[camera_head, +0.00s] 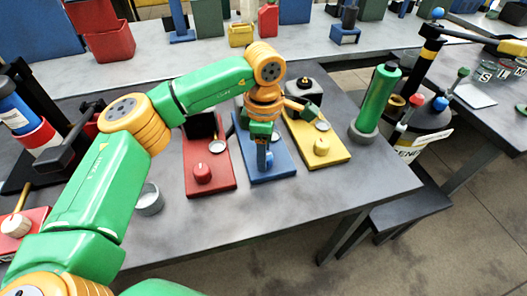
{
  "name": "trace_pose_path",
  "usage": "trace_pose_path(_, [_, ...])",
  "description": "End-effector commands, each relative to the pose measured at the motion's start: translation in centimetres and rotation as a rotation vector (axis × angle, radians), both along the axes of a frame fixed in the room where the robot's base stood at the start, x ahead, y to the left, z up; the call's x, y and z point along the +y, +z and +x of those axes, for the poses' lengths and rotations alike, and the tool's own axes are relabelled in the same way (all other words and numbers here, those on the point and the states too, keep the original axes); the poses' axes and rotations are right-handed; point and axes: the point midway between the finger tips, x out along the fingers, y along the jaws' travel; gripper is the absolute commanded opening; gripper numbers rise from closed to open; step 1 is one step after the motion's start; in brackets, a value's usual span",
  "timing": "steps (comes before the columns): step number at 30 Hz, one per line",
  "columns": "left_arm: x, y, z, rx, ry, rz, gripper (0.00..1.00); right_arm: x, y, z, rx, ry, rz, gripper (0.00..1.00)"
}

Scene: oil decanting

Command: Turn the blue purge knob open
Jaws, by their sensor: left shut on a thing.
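The blue board (281,166) lies on the grey table between a red board and a yellow board. My left gripper (263,150) points down over the front part of the blue board. It is shut on the blue purge knob (267,160), which is mostly hidden by the fingers. How far the knob is turned cannot be told. My right gripper is not in view.
The red board (223,181) has a red knob (202,173), and the yellow board (330,155) has a yellow knob (322,146). A small metal cup (149,200) stands at the left. A green cylinder (378,98) stands at the right. The table's front is clear.

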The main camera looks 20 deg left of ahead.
Motion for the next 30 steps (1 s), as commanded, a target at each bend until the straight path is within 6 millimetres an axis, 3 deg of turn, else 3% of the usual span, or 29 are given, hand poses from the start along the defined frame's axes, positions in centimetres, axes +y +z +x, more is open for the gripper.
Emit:
trace_pose_path(10, [-0.08,0.09,0.08,-0.004,-0.141,-0.003,0.0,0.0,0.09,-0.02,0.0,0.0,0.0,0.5])
trace_pose_path(28, [-0.07,0.06,0.05,-0.003,-0.172,-0.003,0.0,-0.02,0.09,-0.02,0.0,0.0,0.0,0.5])
trace_pose_path(29, [-0.07,0.06,0.05,-0.003,-0.172,-0.003,0.55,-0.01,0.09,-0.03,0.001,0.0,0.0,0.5])
trace_pose_path(30, [-0.07,0.05,0.04,-0.002,-0.172,-0.002,0.65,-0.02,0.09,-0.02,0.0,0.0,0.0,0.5])
